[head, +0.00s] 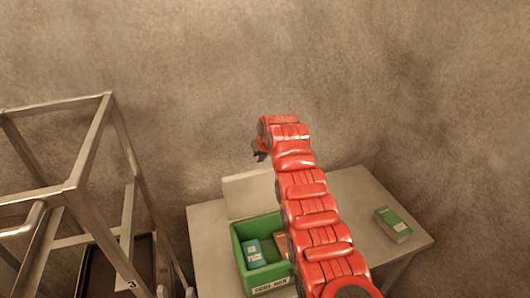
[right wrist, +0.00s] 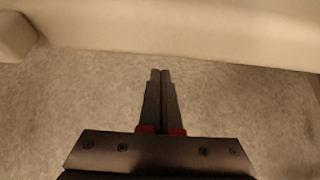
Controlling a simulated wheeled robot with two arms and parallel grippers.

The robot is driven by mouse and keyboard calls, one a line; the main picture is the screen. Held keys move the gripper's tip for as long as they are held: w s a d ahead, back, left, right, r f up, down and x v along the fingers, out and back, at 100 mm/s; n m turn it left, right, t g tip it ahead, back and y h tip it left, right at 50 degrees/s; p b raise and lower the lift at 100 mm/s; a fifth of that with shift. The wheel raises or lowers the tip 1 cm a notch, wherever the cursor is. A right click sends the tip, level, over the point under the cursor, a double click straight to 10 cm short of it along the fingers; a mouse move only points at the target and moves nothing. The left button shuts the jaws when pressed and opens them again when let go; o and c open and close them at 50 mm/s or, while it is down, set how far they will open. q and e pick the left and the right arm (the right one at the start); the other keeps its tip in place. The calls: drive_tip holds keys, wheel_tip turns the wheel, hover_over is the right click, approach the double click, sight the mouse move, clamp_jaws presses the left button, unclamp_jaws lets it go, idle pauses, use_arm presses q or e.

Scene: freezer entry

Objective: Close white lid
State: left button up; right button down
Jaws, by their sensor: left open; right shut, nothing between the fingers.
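The lid's right part is hidden behind my red right arm. My right gripper (head: 259,156) is above and behind the lid, apart from it, and small and dark in the head view. In the right wrist view the right gripper's fingers (right wrist: 160,74) are together with nothing between them. My left gripper is not in view.
The box holds a teal pack (head: 253,252) and a brownish item (head: 281,245), partly hidden by my arm. A green and grey carton (head: 393,225) lies on the pale table (head: 350,190) at right. A metal rack (head: 72,190) stands at left. The wall is close behind.

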sight(264, 185)
drive_tip(key=shift+s+d+r+p, duration=0.15)
drive_tip(key=shift+s+d+p, duration=0.05)
drive_tip(key=shift+s+p, duration=0.6)
drive_tip(key=shift+s+d+r+p, duration=0.1)
drive_tip(key=shift+s+d+p, duration=0.1)
drive_tip(key=shift+s+p, duration=0.6)
drive_tip(key=shift+s+f+b, duration=0.1)
drive_tip(key=shift+s+b, duration=0.1)
drive_tip(key=shift+b, duration=0.1)
